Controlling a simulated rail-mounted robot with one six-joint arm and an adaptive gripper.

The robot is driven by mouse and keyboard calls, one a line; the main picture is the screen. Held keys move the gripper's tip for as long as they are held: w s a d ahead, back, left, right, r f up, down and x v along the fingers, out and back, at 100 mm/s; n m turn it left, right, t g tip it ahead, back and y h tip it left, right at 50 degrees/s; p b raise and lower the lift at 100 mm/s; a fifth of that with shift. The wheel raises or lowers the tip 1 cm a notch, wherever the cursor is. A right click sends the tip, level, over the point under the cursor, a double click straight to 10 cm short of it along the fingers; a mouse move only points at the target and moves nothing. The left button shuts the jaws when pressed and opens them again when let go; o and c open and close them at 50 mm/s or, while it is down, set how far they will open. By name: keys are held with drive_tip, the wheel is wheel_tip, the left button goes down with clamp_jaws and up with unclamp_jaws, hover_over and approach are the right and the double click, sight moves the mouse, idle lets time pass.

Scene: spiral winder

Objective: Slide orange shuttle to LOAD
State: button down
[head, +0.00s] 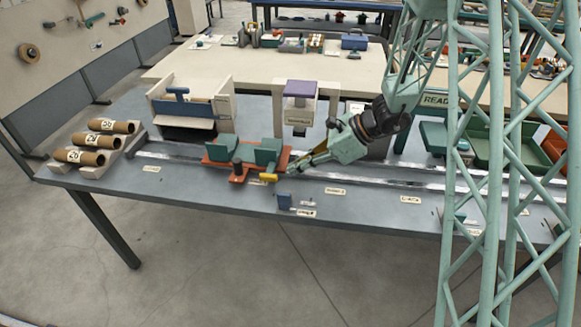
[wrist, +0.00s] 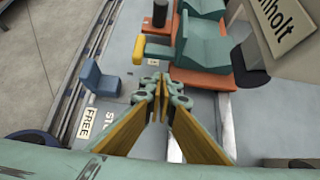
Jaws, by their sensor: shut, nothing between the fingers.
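The orange shuttle (head: 237,170) sits on the rail at the left-middle of the bench and carries green cradles (head: 268,151) and a dark post. A yellow-tipped handle (head: 268,178) sticks out from its front right. My gripper (head: 284,171) is shut and empty, low at the shuttle's right end. In the wrist view the shuttle's orange base (wrist: 203,79) lies just beyond the closed fingertips (wrist: 161,88), with the yellow handle (wrist: 139,49) ahead and left. I cannot tell whether the fingers touch the shuttle. No label reading LOAD is legible.
A blue block (head: 284,201) stands at the front edge, beside a FREE label (wrist: 88,121). The rail (head: 400,181) runs clear to the right. A rack of tubes (head: 95,165) stands at the left end. A winder housing with a purple top (head: 300,88) stands behind.

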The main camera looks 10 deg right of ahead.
drive_tip(key=p+v, duration=0.2)
drive_tip(key=v, duration=0.8)
drive_tip(key=shift+d+p, duration=0.15)
drive_tip(key=shift+p, duration=0.2)
